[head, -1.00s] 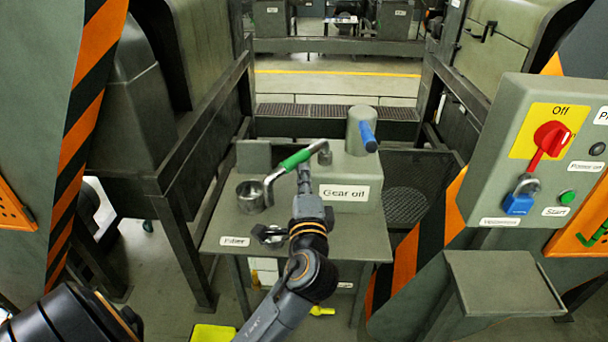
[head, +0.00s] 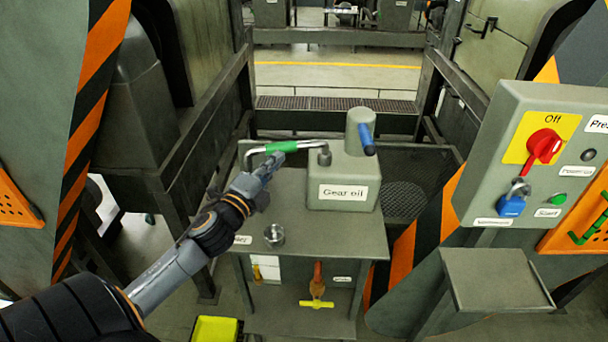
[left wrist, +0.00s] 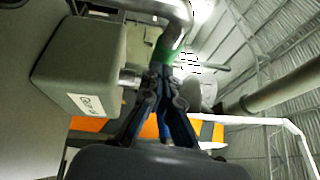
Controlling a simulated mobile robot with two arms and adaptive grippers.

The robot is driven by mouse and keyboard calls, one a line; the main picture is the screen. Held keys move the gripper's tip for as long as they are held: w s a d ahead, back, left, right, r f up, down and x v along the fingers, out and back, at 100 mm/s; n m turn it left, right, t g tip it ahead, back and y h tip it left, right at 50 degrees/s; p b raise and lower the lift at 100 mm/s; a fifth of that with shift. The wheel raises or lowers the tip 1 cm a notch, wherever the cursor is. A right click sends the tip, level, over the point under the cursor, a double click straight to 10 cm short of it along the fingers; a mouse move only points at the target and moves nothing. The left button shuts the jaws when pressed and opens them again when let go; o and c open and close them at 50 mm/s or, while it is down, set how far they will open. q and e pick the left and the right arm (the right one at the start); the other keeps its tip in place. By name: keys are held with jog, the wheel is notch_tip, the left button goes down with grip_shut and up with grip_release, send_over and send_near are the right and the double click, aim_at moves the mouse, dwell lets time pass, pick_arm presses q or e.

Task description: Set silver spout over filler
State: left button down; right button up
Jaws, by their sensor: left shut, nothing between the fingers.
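The silver spout (head: 318,144) is a bent pipe with a green sleeve (head: 282,147), joined to the right-hand pivot on the Gear oil tank (head: 343,192). Its free end (head: 247,160) bends down at the left. My left gripper (head: 273,162) is shut and empty, its tips close under the green sleeve; I cannot tell whether they touch. In the left wrist view the shut fingertips (left wrist: 160,70) are just below the green part. A small silver cup-like part (head: 274,235) stands on the table front near a partly hidden label (head: 242,240). The larger cup-like filler is hidden behind my arm. My right gripper is out of view.
A blue handle (head: 366,139) sticks out from the tank's cylinder. The control box (head: 545,160) stands at the right. The table's front right (head: 340,235) is clear. A yellow-handled valve (head: 317,303) is below, and a yellow bin (head: 215,330) is on the floor.

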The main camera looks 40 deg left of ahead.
pick_arm(q)
jog(key=shift+w+a+r, duration=0.1)
jog(key=shift+w+a, duration=0.15)
jog(key=shift+a, duration=0.25)
jog(key=shift+w+a+r, duration=0.1)
jog(key=shift+w+a, duration=0.15)
jog(key=shift+a, duration=0.2)
jog(key=shift+r, duration=0.1)
